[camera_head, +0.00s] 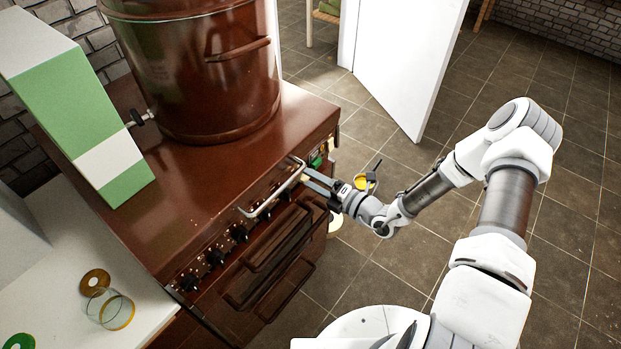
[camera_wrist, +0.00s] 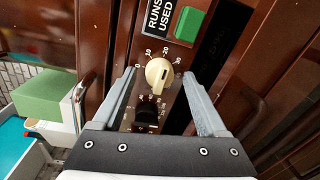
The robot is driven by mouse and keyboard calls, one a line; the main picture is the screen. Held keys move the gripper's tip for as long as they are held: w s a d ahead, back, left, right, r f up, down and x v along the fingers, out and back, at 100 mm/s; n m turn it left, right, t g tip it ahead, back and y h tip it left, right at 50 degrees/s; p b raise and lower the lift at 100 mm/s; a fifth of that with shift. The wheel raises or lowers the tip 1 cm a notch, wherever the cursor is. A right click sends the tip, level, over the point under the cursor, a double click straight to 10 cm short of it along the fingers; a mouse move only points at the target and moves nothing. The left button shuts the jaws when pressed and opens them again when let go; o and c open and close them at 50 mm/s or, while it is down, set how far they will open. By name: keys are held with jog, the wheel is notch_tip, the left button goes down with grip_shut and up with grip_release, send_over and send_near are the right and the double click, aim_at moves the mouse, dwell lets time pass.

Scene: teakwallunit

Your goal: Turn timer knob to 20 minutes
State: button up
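The timer knob (camera_wrist: 160,73) is cream and round, on a dial plate with numbers around it, in the middle of the wrist view. The 10, 20 and 30 marks show around its upper and right side. In the head view my gripper (camera_head: 316,181) is at the stove's right front corner; the knob is not clearly visible there.
A green button (camera_wrist: 189,27) and a black-and-white label sit above the knob, and a black knob (camera_wrist: 147,115) below it. A metal rail (camera_head: 272,192) runs along the brown stove (camera_head: 215,190) front, beside my gripper. A large brown pot (camera_head: 200,75) stands on top. Tiled floor lies right.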

jog(key=v, duration=1.7)
jog(key=shift+d, duration=0.15)
jog(key=shift+s+r, duration=0.1)
jog(key=shift+s, duration=0.05)
jog(key=s+a+r+n+g+h+p, duration=0.1)
jog(key=s+r+n+g+h, duration=0.2)
jog(key=r+n, duration=0.4)
jog(key=s+a+r+n+g, duration=0.2)
jog(key=r+n+g, duration=0.3)
jog(key=n, duration=0.4)
jog(key=s+a+r+n+g+h+p, duration=0.1)
jog(key=s+r+n+g+h, duration=0.15)
jog(key=r+n+g, duration=0.4)
jog(key=s+d+r+n+t+h, duration=0.1)
jog(key=s+r+n+t+h, duration=0.1)
jog(key=r+n, duration=0.3)
jog(key=s+d+r+n+t+h+p, duration=0.1)
jog(key=s+r+n+t+h, duration=0.1)
jog(key=r+n, duration=0.4)
jog(key=s+d+r+n+t+h, duration=0.2)
jog(key=r+n+t+h, duration=0.2)
jog(key=n, duration=0.4)
jog(key=shift+s+r+t, duration=0.35)
jog(key=shift+r+t, duration=0.4)
jog(key=shift+d, duration=0.1)
